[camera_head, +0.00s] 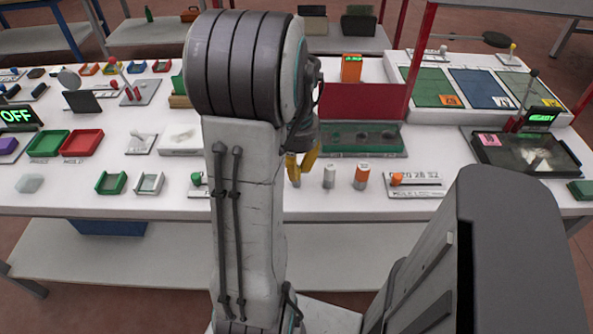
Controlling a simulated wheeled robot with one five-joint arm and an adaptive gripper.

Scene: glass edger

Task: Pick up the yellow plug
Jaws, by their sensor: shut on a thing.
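My gripper (300,165), with orange-yellow fingers, is at the front middle of the white table, partly hidden behind my arm. It is shut on the yellow plug (295,181), a small upright piece just below the fingertips at the front of the table. The plug's left side and top are partly hidden by my arm and the fingers. I cannot tell whether its bottom touches the table.
A grey plug (329,177) and an orange-and-white plug (361,177) stand close to the right. Beyond them is a slider panel with an orange knob (397,179). A green tray with a red back panel (362,101) stands behind. Small green and white trays (149,184) lie left.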

